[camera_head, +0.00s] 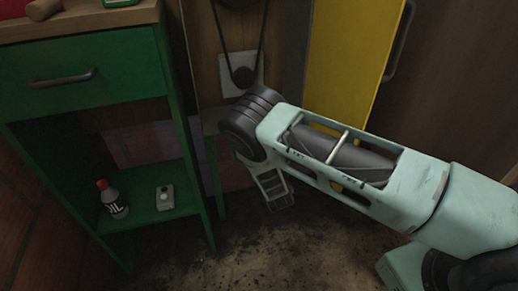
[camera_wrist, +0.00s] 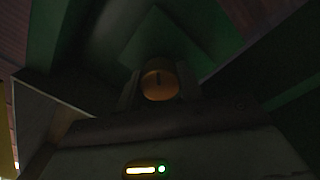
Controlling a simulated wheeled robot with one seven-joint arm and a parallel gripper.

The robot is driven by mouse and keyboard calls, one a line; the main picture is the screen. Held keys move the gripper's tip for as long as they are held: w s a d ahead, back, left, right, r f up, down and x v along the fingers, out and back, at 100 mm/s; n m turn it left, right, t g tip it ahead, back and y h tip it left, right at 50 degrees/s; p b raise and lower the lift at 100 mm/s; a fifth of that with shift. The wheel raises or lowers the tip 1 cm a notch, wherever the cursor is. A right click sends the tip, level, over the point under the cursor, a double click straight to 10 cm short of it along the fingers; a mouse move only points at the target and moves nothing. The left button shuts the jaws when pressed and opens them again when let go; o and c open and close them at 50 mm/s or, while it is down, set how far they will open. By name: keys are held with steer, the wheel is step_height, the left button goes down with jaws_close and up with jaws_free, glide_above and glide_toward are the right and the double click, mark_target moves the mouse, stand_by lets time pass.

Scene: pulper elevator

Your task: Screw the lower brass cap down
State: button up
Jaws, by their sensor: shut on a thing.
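The lower brass cap (camera_wrist: 159,84) shows as a round, dull golden face with a small dark mark in the dim wrist view. My gripper (camera_wrist: 159,98) is shut on it, with dark finger parts beside and below the cap. The thread and seat under the cap are hidden, so I cannot tell how far down it sits. In the head view my arm reaches in from the right, and its dark wrist end covers the cap and the fingers.
A green cabinet (camera_head: 95,98) stands left, with an oil bottle (camera_head: 114,203) and a small grey box (camera_head: 165,197) on its low shelf (camera_head: 150,220). A belt pulley (camera_head: 243,76) and a yellow panel (camera_head: 350,60) are behind my arm. The stained floor (camera_head: 270,255) is clear.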

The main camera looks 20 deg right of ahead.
steer(key=m+p, duration=0.1)
steer(key=m, duration=0.4)
steer(key=shift+m+p, duration=0.4)
steer(key=m+p, duration=0.1)
steer(key=m, duration=0.4)
steer(key=shift+m, duration=0.3)
steer(key=o, duration=1)
steer(key=shift+s+a+p, duration=0.15)
steer(key=shift+s+p, duration=2.25)
steer(key=shift+s, duration=6.35)
